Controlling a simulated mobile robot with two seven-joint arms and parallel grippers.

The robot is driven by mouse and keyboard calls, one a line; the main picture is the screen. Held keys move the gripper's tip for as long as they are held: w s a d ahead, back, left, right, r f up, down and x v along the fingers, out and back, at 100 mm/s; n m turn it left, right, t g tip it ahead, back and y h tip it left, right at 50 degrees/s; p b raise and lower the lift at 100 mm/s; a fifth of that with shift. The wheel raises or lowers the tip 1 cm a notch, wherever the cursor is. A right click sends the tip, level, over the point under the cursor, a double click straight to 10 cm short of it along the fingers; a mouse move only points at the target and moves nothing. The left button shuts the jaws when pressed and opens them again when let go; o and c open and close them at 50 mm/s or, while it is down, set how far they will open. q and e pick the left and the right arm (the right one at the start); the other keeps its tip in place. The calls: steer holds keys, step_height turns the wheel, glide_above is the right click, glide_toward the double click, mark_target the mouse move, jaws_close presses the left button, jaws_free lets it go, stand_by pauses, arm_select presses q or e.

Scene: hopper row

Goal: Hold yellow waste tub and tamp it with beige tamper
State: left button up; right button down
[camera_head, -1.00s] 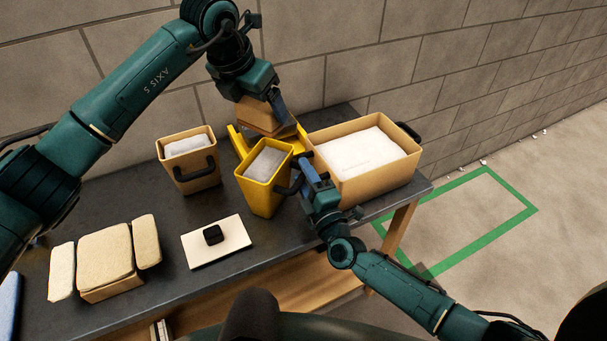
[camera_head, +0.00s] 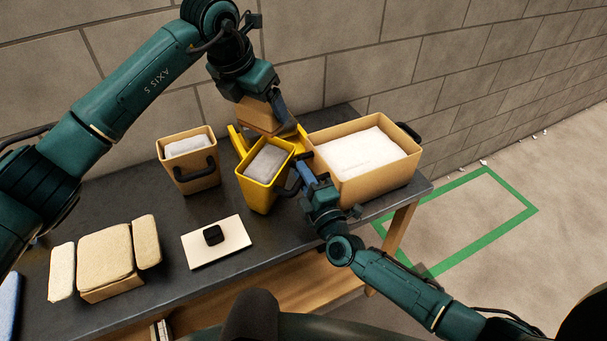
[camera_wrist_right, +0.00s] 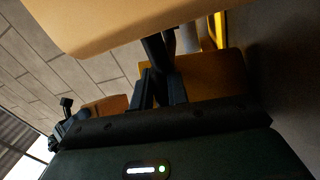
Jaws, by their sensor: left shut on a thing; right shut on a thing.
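The yellow waste tub (camera_head: 257,193) stands near the table's middle, with pale grey-white waste inside. My right gripper (camera_head: 297,184) is shut on its dark handle, at the tub's right side. In the right wrist view the fingers (camera_wrist_right: 158,85) close on a dark bar, likely that handle. My left gripper (camera_head: 268,102) is shut on the beige tamper (camera_head: 256,116), behind the tub and above its rim in the picture. The tamper's lower end is at a yellow holder (camera_head: 238,141); whether it rests in it is hidden. The tamper is apart from the waste.
A large tan bin (camera_head: 366,184) with white waste stands close on the right. A smaller tan tub (camera_head: 193,179) stands left. A white plate with a black knob (camera_head: 213,235) and beige padded blocks (camera_head: 105,257) lie in front. Behind is a block wall.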

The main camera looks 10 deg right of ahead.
arm_select(q)
steer(key=shift+s+d+r, duration=0.1)
steer(key=shift+d+r, duration=0.05)
steer(key=shift+r, duration=0.65)
stand_by(0.4)
stand_by(1.0)
